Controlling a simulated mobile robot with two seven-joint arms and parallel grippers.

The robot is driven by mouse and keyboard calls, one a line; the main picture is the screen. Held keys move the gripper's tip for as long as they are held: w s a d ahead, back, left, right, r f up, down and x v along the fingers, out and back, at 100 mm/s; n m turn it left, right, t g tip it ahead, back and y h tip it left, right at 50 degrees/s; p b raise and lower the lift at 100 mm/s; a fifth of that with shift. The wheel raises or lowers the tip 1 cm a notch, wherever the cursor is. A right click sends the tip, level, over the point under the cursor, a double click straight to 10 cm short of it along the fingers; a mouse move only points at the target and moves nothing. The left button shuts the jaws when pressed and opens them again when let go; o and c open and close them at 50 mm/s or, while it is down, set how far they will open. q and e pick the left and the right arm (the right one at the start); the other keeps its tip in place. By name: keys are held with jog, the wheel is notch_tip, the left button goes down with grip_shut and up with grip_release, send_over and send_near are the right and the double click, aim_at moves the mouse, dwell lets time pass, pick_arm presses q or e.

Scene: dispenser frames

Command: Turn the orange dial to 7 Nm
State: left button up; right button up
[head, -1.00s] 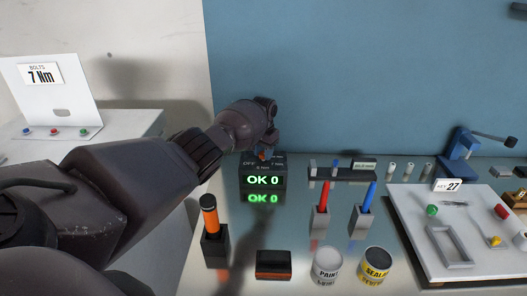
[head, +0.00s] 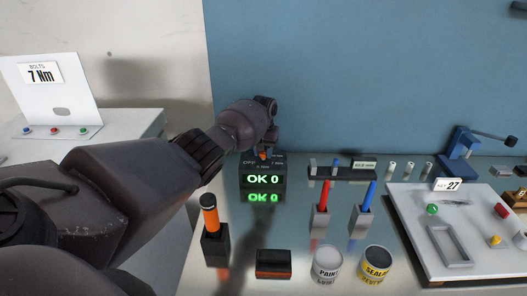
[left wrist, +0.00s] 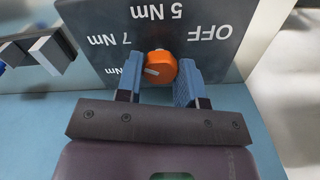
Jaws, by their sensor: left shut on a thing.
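The orange dial (left wrist: 161,66) sits on a dark panel (left wrist: 90,18) marked OFF, 5 Nm, 7 Nm and one more Nm label partly hidden by a finger. These labels appear upside down in the left wrist view. My left gripper (left wrist: 160,62) is shut on the dial, with a blue finger on each side. The dial's pale mark points left in this view, near the 7 Nm and the partly hidden label; I cannot tell which exactly. In the head view the dial (head: 264,156) shows small below my gripper, above a display (head: 262,180) reading OK 0. My right gripper is out of view.
A card (head: 41,74) at the left reads BOLTS 7 Nm. An orange-handled tool (head: 209,213) stands in a holder in front. A rack (head: 342,174), red and blue tools, and paint (head: 327,264) and sealant (head: 374,264) cans stand to the right.

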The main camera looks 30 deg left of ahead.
aim_at(263, 153)
pick_arm(q)
jog(key=o, duration=0.9)
jog(key=shift+r, duration=0.15)
notch_tip(263, 153, up, 11)
jog(key=shift+f+b, duration=0.15)
jog(key=shift+b, duration=0.3)
jog(key=shift+f, duration=0.1)
